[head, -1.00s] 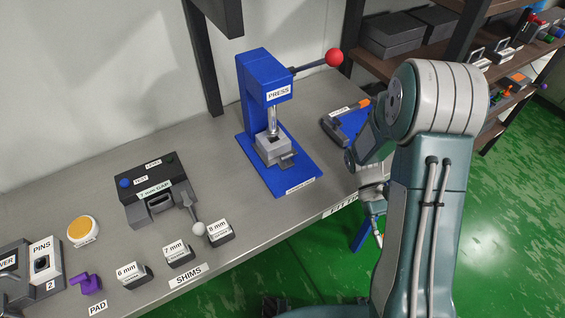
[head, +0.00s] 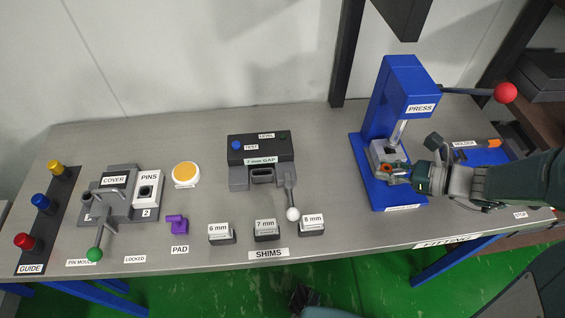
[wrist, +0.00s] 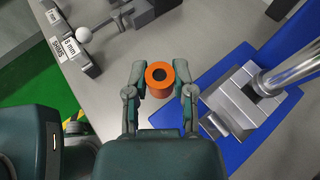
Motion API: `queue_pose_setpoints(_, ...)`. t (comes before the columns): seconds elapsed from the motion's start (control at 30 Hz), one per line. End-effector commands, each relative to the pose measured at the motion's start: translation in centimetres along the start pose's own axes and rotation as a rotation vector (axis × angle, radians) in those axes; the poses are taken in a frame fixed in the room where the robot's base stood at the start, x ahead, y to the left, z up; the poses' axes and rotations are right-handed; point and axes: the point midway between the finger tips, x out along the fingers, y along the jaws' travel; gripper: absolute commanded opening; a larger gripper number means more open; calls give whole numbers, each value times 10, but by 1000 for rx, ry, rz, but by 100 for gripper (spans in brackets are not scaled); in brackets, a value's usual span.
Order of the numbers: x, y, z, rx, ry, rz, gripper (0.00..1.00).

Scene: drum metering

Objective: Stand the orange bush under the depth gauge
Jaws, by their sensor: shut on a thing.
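My gripper (wrist: 159,85) is shut on the orange bush (wrist: 159,79), a short ring with a dark bore that faces the wrist camera. In the head view my gripper (head: 405,174) is at the front right of the blue press (head: 404,85), its fingers partly hidden. Only a small orange patch of the bush shows there. In the wrist view the bush is left of the press's grey block (wrist: 240,103) and apart from it. I see no label reading depth gauge; a dark unit (head: 259,150) marked "7 mm GAP" stands mid-bench.
Shims (head: 267,232) stand along the front edge, with a white ball lever (head: 293,214) behind them. A purple pad (head: 177,224), a yellow disc (head: 185,174) and the pin mould (head: 118,207) are left. The press lever's red knob (head: 506,92) juts right. Bare bench lies between the gap unit and press.

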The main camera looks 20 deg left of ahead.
Motion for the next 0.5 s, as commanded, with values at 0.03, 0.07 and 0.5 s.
queue_pose_setpoints(0.03,-2,-10,10,16,0,-53,0)
queue_pose_setpoints(0.07,-4,-14,14,28,-1,-77,0)
queue_pose_setpoints(0.5,62,-18,18,56,-1,-122,0)
